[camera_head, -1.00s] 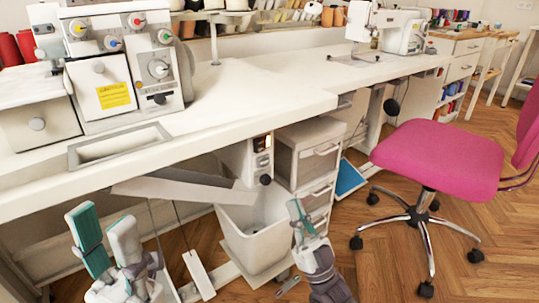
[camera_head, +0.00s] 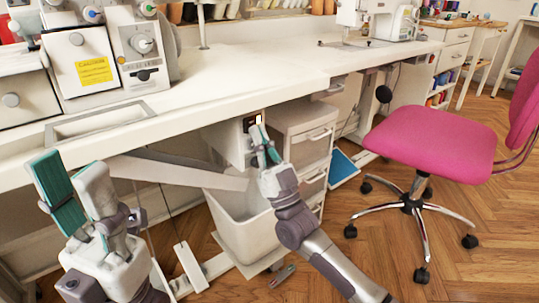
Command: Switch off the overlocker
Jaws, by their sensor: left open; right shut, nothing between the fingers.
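The overlocker (camera_head: 84,62) stands at the left end of the white table, a pale machine with a yellow caution label and coloured dials. The lower box face is hidden behind the fingers. My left gripper (camera_head: 75,190) is open and empty at lower left, in front of the table.
A white bin (camera_head: 243,225) stands below the box, beside a drawer unit (camera_head: 305,145). A pink chair (camera_head: 430,140) stands at the right. The table edge (camera_head: 150,130) runs above my grippers. Wooden floor is free at lower right.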

